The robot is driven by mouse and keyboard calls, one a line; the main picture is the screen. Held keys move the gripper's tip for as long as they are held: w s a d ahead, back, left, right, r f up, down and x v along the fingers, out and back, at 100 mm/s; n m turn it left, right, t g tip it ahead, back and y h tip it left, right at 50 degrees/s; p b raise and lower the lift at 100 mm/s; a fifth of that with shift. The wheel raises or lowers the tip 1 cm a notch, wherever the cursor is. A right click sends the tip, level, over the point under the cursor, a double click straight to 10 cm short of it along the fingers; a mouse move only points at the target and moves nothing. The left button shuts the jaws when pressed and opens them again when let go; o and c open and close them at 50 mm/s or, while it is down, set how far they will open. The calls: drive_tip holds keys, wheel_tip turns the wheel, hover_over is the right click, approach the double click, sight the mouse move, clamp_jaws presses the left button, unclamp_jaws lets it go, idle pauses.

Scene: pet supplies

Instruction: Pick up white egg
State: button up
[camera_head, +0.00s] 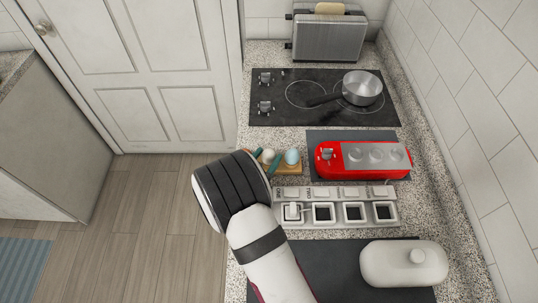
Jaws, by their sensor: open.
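A white egg (268,156) rests at the left part of a small wooden holder (290,169) on the counter. A pale blue egg (292,157) sits just to its right in the same holder. My gripper (266,159) reaches in from the lower left, with its teal fingertips close to the white egg, seemingly one on each side of it. It is open. My wrist hides the left end of the holder and most of the fingers, so I cannot tell whether they touch the egg.
A red appliance (327,171) with a metal top stands right of the holder. A white tray (335,226) with several square cups lies in front, and a white lidded dish (385,265) at lower right. Behind are a black cooktop (275,120), a saucepan (362,85) and a toaster (330,40).

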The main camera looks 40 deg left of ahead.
clamp_jaws()
drive_tip(key=shift+r, duration=0.1)
